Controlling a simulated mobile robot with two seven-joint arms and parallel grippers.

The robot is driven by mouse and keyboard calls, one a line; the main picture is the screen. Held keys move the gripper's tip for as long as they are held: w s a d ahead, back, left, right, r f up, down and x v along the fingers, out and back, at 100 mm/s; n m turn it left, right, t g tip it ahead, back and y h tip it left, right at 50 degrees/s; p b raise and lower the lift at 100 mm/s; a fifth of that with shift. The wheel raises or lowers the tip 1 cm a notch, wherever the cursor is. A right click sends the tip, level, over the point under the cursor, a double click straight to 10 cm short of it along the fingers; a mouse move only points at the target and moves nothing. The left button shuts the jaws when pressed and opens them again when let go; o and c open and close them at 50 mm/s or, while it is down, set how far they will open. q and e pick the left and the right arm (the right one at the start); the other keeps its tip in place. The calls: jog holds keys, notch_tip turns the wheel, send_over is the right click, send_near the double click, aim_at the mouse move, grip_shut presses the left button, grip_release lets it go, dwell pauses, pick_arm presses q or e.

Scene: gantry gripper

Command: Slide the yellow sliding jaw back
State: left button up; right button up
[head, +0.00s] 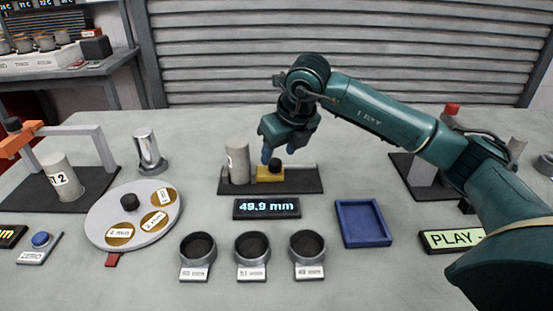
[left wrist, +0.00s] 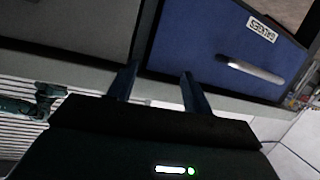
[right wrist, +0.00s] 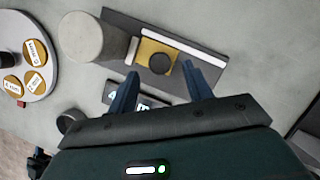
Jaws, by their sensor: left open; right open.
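The yellow sliding jaw (head: 264,174) with its black knob (head: 275,164) sits on a dark base (head: 300,184) in the middle of the table. A grey cylinder (head: 238,160) stands at its left end. My right gripper (head: 278,154) is open just above the jaw, fingers pointing down. In the right wrist view the yellow jaw (right wrist: 148,48) and its knob (right wrist: 159,63) lie ahead of the open fingertips (right wrist: 162,78), with nothing held. My left gripper (left wrist: 158,80) is open and empty, away from the table, facing a blue labelled drawer front (left wrist: 225,45).
A display (head: 267,208) reading 49.9 mm lies in front of the base. Several round cups (head: 252,250) stand nearer me. A blue tray (head: 362,222) lies to the right, a round turntable (head: 105,225) to the left. Grey table is clear behind the base.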

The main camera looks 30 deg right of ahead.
aim_at(275, 161)
jog(key=shift+x, duration=1.55)
grip_shut()
